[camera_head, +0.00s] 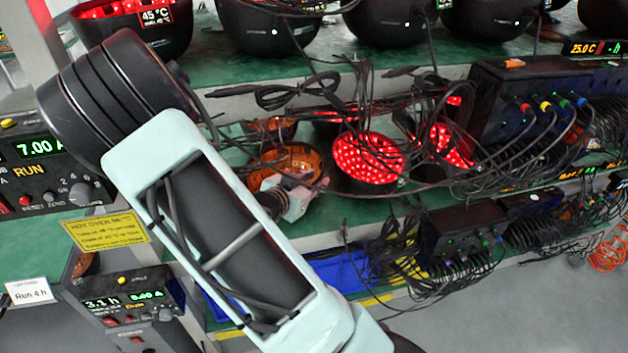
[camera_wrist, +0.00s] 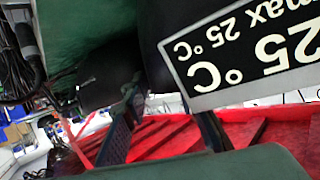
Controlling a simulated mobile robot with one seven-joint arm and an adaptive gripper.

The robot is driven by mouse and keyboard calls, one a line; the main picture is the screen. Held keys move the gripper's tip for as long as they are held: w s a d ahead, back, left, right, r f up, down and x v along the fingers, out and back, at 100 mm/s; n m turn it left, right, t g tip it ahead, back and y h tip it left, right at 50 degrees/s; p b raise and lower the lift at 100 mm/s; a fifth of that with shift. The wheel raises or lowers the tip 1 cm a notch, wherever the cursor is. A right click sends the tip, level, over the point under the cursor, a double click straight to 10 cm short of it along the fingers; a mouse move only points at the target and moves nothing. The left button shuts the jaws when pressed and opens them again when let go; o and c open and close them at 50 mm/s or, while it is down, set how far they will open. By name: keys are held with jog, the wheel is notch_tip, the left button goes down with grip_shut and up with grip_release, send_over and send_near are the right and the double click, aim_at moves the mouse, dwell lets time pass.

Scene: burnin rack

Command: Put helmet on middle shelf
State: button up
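In the wrist view a black helmet (camera_wrist: 160,45) with a white-bordered label reading 25 °C, upside down, fills the upper right, very close to the camera. My gripper (camera_wrist: 168,130) shows as two dark fingers set apart, with red surface visible between them. It is close to the helmet; contact is unclear. In the head view my arm covers much of the left and centre. On the middle shelf (camera_head: 232,207) stand an amber-lined helmet (camera_head: 290,160) and helmets lit with red LEDs (camera_head: 368,158). Several black helmets (camera_head: 270,28) stand on the upper shelf.
Black cables tangle across the middle shelf. A black power box (camera_head: 515,95) with coloured plugs stands at right. Lower down are another box (camera_head: 462,235) and a blue bin (camera_head: 345,270). A control panel (camera_head: 40,170) is at left. A red surface (camera_wrist: 165,140) lies below my fingers.

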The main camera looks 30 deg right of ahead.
jog(key=p+v, duration=0.1)
jog(key=v, duration=1.1)
jog(key=shift+p, duration=0.4)
jog(key=shift+f, duration=0.1)
